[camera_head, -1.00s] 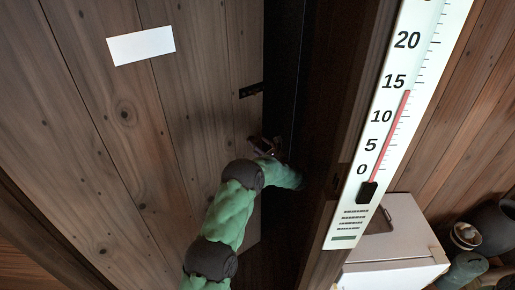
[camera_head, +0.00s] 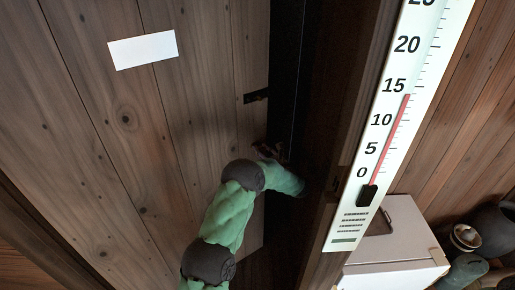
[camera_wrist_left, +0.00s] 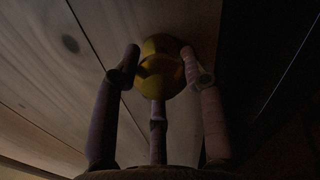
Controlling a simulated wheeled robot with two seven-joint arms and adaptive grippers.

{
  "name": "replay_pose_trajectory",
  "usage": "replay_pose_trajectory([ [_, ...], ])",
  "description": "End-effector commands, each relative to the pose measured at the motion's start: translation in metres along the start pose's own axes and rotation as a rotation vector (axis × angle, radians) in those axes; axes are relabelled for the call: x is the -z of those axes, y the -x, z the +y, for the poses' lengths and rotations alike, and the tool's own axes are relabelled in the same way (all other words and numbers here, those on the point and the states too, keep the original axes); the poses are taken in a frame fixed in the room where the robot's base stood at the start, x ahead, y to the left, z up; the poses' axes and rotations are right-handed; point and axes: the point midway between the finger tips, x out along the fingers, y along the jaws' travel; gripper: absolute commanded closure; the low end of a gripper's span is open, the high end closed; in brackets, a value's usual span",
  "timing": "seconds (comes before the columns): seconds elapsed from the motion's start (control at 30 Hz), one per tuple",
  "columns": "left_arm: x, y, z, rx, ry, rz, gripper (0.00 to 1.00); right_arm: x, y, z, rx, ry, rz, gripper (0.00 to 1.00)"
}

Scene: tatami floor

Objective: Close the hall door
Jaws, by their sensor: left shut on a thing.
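The hall door (camera_head: 130,150) is a wooden plank panel filling the left of the head view, with a white paper on it. A dark gap lies between its right edge and the door post (camera_head: 346,140), so it stands ajar. My left gripper (camera_head: 268,151) is at the door's right edge, below a small dark latch plate (camera_head: 256,96). In the left wrist view, its fingers (camera_wrist_left: 160,85) are around a yellow, brass-like knob (camera_wrist_left: 160,62) on the door. The view is dark, and the exact finger contact is hard to see. My right gripper is not clearly visible.
A large thermometer board (camera_head: 398,120) hangs beside the post. To its right, a white box (camera_head: 400,250) and dark round pots (camera_head: 495,225) stand by a plank wall. The narrow gap beside the post is in deep shadow.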

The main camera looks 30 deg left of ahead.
Motion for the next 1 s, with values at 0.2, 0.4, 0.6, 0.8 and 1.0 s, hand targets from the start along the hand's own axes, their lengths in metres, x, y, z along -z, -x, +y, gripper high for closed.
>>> replay_pose_trajectory([
  [0.2,-0.002,0.051,0.005,0.068,-0.004,0.026,1.00,0.000,0.009,-0.003,0.000,0.000,0.000,1.00],
  [0.4,-0.003,0.065,0.008,0.087,-0.001,0.031,1.00,0.000,0.010,-0.004,0.000,0.000,0.000,1.00],
  [0.6,-0.003,0.065,0.008,0.087,0.000,0.030,1.00,0.000,0.010,-0.004,0.000,0.000,0.000,1.00],
  [0.8,-0.003,0.065,0.008,0.086,0.000,0.030,0.34,0.000,0.010,-0.004,0.000,0.000,0.000,1.00],
  [1.0,-0.003,0.064,0.008,0.085,-0.001,0.030,0.34,0.000,0.010,-0.004,0.000,0.000,0.000,1.00],
])
